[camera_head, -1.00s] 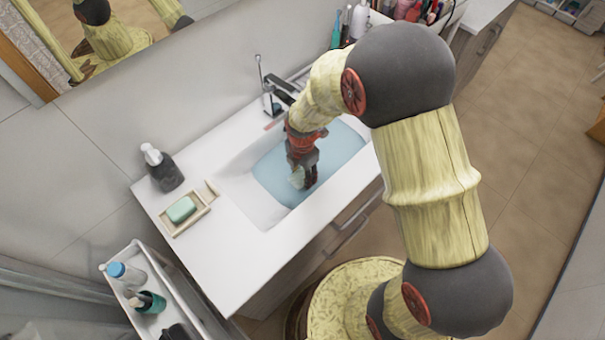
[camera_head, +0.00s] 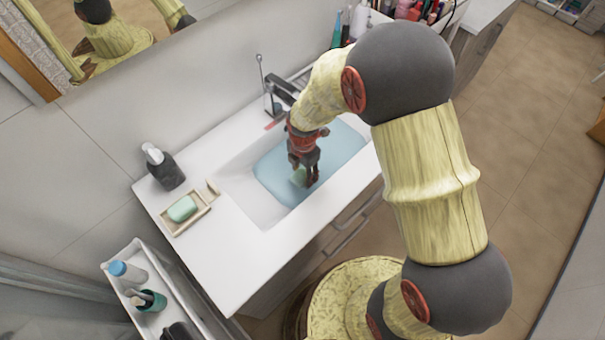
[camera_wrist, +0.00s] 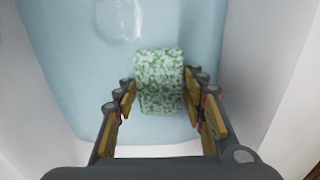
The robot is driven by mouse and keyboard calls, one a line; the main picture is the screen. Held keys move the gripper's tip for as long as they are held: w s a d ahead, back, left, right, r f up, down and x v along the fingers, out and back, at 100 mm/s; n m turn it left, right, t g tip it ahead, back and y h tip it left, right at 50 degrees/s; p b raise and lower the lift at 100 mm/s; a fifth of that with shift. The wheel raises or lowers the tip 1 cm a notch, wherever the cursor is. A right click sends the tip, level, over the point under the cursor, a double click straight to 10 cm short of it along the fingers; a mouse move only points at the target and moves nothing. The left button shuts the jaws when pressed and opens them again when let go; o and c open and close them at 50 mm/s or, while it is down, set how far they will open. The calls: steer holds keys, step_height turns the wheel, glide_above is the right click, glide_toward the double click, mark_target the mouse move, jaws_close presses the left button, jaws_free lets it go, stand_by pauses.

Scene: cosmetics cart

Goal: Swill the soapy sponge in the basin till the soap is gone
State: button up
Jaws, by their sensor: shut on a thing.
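The sponge (camera_wrist: 160,80) is green with white patches over its surface, seen in the wrist view between the two fingers of my gripper (camera_wrist: 160,98). In the head view the sponge (camera_head: 299,177) is a small pale green patch beside the dark fingers. My gripper (camera_head: 305,178) points down into the basin (camera_head: 237,184) and is shut on the sponge. The basin holds light blue water (camera_head: 340,148). The sponge is at or in the water; its exact depth cannot be told. The white patches look like suds, though the fingers hide its edges.
The faucet (camera_head: 280,90) stands behind the basin, close to my arm. A green soap bar (camera_head: 182,208) lies in a dish left of the basin, with a dark pump bottle (camera_head: 165,170) behind it. The front left counter (camera_head: 225,262) is clear. A white cart (camera_head: 185,300) stands at lower left.

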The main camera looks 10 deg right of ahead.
mark_target(303, 174)
steer(key=shift+r, duration=0.1)
step_height(303, 174, up, 14)
steer(key=p, duration=1)
stand_by(0.5)
stand_by(1.0)
